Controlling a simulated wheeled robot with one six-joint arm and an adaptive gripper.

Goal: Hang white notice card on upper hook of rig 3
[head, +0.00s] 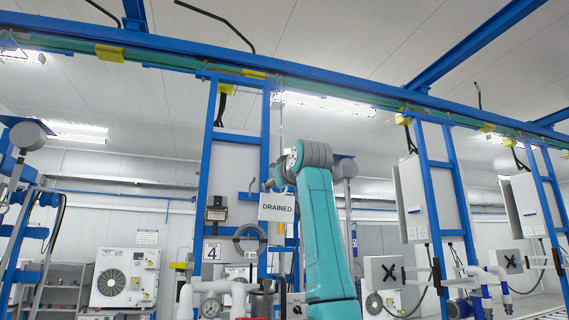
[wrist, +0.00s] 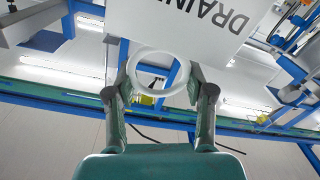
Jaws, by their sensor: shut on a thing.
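The white notice card (head: 277,210), lettered DRAINED, hangs from my gripper (head: 279,186) in front of a blue-framed rig (head: 204,160). In the wrist view my gripper (wrist: 160,88) is shut on the card's white ring, with one finger on each side. The card (wrist: 190,22) appears upside down there, partly cut off by the picture edge. The rig's number plate (head: 212,251) reads 4; I see no plate reading 3. A small dark hook-like piece (head: 252,187) shows on this rig's panel, left of the card. Card and rig look apart.
A grey ring (head: 250,240) hangs on the rig below left of the card. A pressure gauge (head: 210,308) and pipes stand lower down. Other blue rigs with grey boxes (head: 412,200) stand to the right. A blue overhead beam (head: 340,82) crosses above.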

